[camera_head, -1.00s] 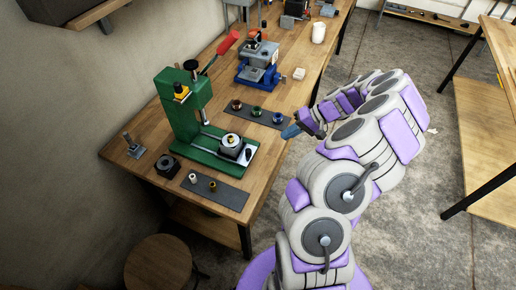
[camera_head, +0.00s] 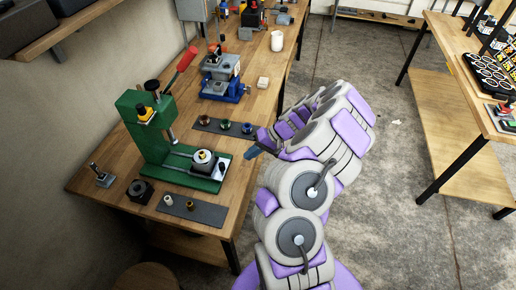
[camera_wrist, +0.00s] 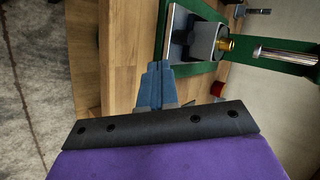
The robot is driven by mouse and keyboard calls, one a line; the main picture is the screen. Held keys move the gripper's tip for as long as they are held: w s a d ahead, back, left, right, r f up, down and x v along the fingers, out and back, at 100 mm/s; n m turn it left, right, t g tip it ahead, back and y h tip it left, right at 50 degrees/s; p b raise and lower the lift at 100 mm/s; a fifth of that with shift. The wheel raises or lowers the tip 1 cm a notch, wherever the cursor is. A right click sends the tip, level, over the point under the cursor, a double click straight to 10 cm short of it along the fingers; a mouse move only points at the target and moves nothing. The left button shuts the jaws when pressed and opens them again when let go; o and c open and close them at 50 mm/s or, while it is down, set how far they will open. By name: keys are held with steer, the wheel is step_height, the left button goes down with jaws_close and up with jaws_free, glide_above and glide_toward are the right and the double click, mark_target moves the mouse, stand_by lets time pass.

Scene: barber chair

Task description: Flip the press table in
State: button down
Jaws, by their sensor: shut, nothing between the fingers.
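The green press (camera_head: 155,140) with a red-handled lever (camera_head: 182,65) stands on the wooden bench. Its sliding press table, a light plate carrying a dark block with a brass piece (camera_head: 204,160), sits at the right, outer end of the rail, clear of the ram (camera_head: 172,135). The block and brass piece (camera_wrist: 225,45) also show at the top of the wrist view. My gripper (camera_head: 254,151) is shut and empty, just right of the press base near the bench's front edge. In the wrist view its blue fingertips (camera_wrist: 157,72) are together, pointing toward the green base, with no clear contact.
A grey mat with small bushings (camera_head: 192,210) lies in front of the press. Another mat with coloured bushings (camera_head: 224,127) lies behind it. A blue vise (camera_head: 222,82) stands farther back. Open floor (camera_head: 375,190) separates the bench from a second table (camera_head: 462,100) on the right.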

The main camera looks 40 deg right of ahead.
mark_target(206, 155)
steer(key=a+f, duration=0.1)
steer(key=w+a, duration=0.1)
steer(key=a, duration=0.1)
steer(key=w+a+f, duration=0.1)
steer(key=shift+w+a+f+b, duration=0.15)
steer(key=shift+a+f+b, duration=0.15)
steer(key=shift+f, duration=0.05)
steer(key=shift+w+a+r, duration=0.1)
steer(key=shift+w+a, duration=0.25)
steer(key=shift+a, duration=0.4)
steer(key=w+a+b, duration=0.1)
steer(key=w+a, duration=0.1)
steer(key=w+a+b, duration=0.1)
steer(key=w+a, duration=0.1)
steer(key=w, duration=0.1)
steer(key=w+a+b, duration=0.1)
steer(key=w+a, duration=0.1)
steer(key=w, duration=0.1)
steer(key=shift+w+a, duration=0.15)
steer(key=shift+a, duration=0.1)
steer(key=shift+d+b, duration=0.1)
steer(key=shift+b, duration=0.2)
